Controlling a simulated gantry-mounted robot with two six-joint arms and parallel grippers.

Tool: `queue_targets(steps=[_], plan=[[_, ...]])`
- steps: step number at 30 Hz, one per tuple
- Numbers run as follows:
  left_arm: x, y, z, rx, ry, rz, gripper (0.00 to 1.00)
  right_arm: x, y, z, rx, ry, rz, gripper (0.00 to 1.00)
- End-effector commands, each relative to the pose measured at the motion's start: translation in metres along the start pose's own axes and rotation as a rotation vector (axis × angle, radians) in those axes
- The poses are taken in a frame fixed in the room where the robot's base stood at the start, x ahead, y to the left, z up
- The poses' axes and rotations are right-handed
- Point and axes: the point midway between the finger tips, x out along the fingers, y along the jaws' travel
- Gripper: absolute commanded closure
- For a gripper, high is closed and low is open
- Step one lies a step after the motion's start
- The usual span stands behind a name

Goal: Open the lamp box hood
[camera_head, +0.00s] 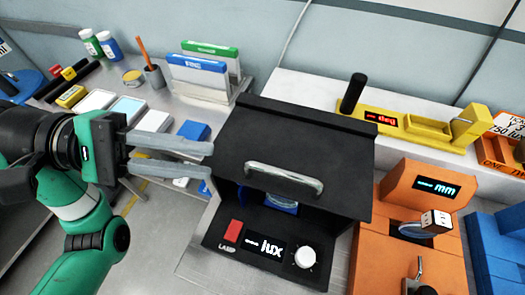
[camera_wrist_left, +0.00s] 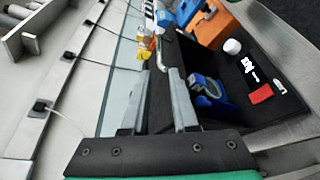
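The black lamp box (camera_head: 212,240) stands on the bench, with a red LAMP switch, a "lux" display and a white knob on its front. Its black hood (camera_head: 270,135) lies over the top and carries a silver bar handle (camera_head: 284,179). Below the hood's front edge, a gap shows a blue part (camera_head: 281,205) inside. My left gripper (camera_head: 212,161) is open at the hood's left side, apart from the handle. In the left wrist view, a dark panel of the hood (camera_wrist_left: 160,100) shows between the fingers, and the handle (camera_wrist_left: 162,50) lies beyond. Contact cannot be told.
An orange "mm" device (camera_head: 400,185) stands close on the right, with a yellow "deg" device (camera_head: 415,125) behind it. Blue and green upright holders (camera_head: 205,75) stand behind on the left. Small blocks and trays lie on the left bench near my left arm.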

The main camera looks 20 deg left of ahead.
Motion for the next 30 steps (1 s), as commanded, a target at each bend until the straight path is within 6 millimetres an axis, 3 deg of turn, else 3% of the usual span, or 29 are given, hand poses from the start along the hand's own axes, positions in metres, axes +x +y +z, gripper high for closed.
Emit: queue_targets(steps=[7, 15, 21, 30], plan=[[0.019, 0.0, 0.001, -0.001, -0.006, -0.002, 0.73, -0.003, 0.0, 0.002, -0.001, 0.001, 0.001, 0.5], [0.079, -0.001, 0.002, 0.0, -0.009, -0.002, 0.73, -0.014, 0.0, 0.013, 0.0, 0.0, 0.0, 0.5], [0.11, 0.0, 0.002, -0.001, -0.008, 0.0, 0.73, -0.019, 0.0, 0.017, 0.0, 0.0, 0.0, 0.5], [0.117, 0.002, 0.003, -0.002, -0.005, 0.002, 0.73, -0.019, 0.0, 0.017, 0.0, 0.0, 0.0, 0.5]])
